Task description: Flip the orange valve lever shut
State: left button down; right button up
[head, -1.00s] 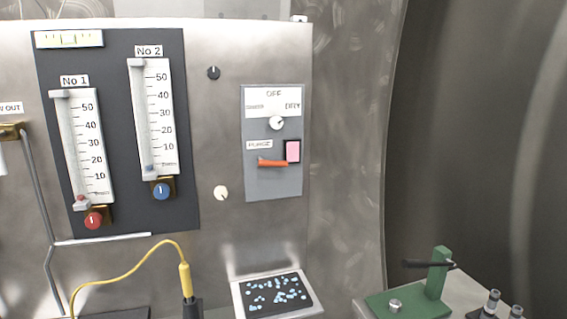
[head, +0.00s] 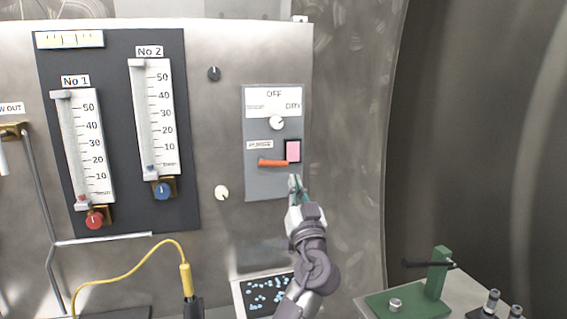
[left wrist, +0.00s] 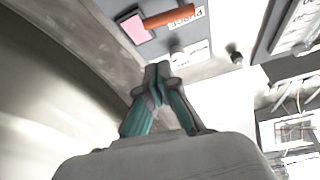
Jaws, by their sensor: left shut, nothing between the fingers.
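The orange valve lever (head: 272,163) lies nearly level on the grey panel (head: 262,186), below the PURGE label and the pink square (head: 293,151). My left gripper (head: 294,180) is shut and empty, just below and right of the lever's right end in the head view. In the left wrist view, the shut fingertips (left wrist: 157,70) point toward the panel, and the orange lever (left wrist: 170,18) shows beyond them at the top. I see a gap between fingertips and lever there. My right gripper is not in view.
A white knob (head: 277,123) sits above the lever. Two flow gauges (head: 153,115) with red and blue knobs stand at the left. A tray of blue pieces (head: 262,297) is below, partly hidden by my arm. A green stand (head: 437,275) is at the lower right.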

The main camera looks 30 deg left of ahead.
aim_at(272, 162)
pick_arm(q)
jog(key=shift+s+r+y, duration=0.2)
jog(key=shift+r+y, duration=0.1)
jog(key=shift+r, duration=0.55)
jog(key=p+x, duration=0.5)
jog(key=x, duration=0.5)
jog(key=f, duration=0.2)
jog(key=a+f, duration=0.1)
jog(key=f, duration=0.1)
jog(key=shift+w+p, duration=0.1)
jog(key=shift+p, duration=0.3)
